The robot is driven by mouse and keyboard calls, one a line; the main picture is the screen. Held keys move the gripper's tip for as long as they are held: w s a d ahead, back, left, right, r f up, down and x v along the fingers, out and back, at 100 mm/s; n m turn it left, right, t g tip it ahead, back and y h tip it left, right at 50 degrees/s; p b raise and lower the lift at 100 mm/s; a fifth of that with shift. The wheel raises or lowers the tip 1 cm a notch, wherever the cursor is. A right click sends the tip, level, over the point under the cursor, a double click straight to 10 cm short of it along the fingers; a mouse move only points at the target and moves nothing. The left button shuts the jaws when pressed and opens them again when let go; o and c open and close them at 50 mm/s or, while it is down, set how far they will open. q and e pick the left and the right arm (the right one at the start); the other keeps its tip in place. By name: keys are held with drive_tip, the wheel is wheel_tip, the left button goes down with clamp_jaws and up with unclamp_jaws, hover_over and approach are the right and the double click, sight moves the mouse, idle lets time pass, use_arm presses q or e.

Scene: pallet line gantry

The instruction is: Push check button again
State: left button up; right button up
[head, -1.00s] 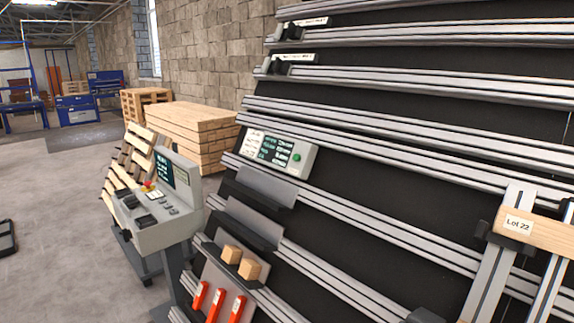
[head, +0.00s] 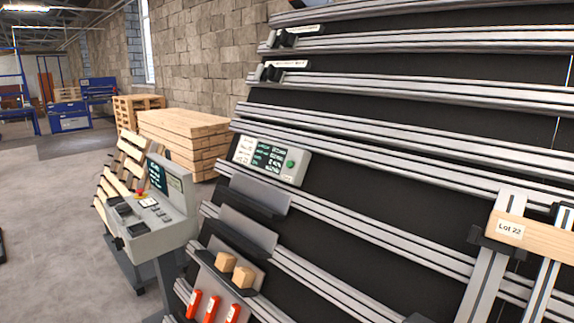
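A grey check panel (head: 271,160) with a dark screen is mounted on the rails of the sloped black rack, near the middle of the head view. A round green button (head: 291,164) sits at the right end of its face. Nothing touches the button. The screen shows several lines of text, too small to read. Neither of my grippers can be made out in the head view.
A grey control console (head: 152,215) with a red knob stands left of the rack. A wooden board (head: 540,236) labelled Lot 22 is held at right. Wooden blocks (head: 243,277) and orange-handled tools (head: 211,308) sit low on the rack. Stacked planks (head: 183,138) stand behind.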

clamp_jaws()
idle(0.3)
idle(1.2)
idle(0.5)
